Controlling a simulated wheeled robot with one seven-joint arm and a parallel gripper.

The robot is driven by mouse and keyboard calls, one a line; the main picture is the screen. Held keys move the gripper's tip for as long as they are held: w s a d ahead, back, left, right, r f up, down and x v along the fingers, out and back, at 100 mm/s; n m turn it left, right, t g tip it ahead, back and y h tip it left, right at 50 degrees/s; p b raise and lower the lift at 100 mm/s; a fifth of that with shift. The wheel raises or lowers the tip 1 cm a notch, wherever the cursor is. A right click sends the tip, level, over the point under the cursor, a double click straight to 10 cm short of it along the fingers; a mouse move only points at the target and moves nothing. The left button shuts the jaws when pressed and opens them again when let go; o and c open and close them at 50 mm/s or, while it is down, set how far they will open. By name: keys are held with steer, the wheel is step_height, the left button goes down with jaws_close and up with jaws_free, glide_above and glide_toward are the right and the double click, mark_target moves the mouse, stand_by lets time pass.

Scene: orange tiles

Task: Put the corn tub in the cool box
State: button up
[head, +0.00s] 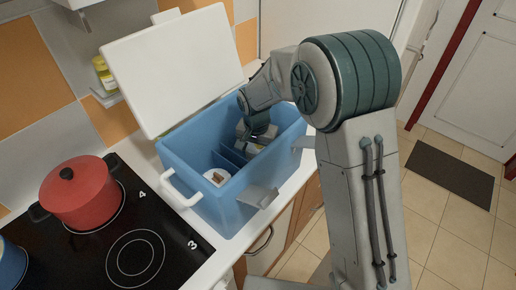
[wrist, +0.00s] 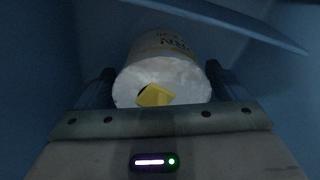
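The cool box (head: 205,205) is a blue open box on the counter, with its white lid (head: 172,68) raised and a divider (head: 232,157) inside. My gripper (head: 254,147) is down inside the box, in the compartment on the far right side of the divider. In the wrist view the corn tub (wrist: 162,82), white with a yellow patch on its end and part of the word CORN showing, sits between the two fingers of my gripper (wrist: 161,88). Both fingers appear to touch its sides. My arm and gripper mostly hide it in the head view.
A white tub with a brown picture (head: 216,177) stands in the box's near-left compartment. A red pot (head: 82,196) stands on the black hob (head: 160,215) left of the box. A yellow jar (head: 104,74) is on a small wall shelf. Open floor lies to the right.

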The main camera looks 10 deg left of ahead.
steer(key=shift+r, duration=0.15)
steer(key=r, duration=0.4)
steer(key=s+r+b, duration=0.1)
steer(key=r, duration=0.7)
steer(key=shift+s+a, duration=0.15)
steer(key=shift+s, duration=0.05)
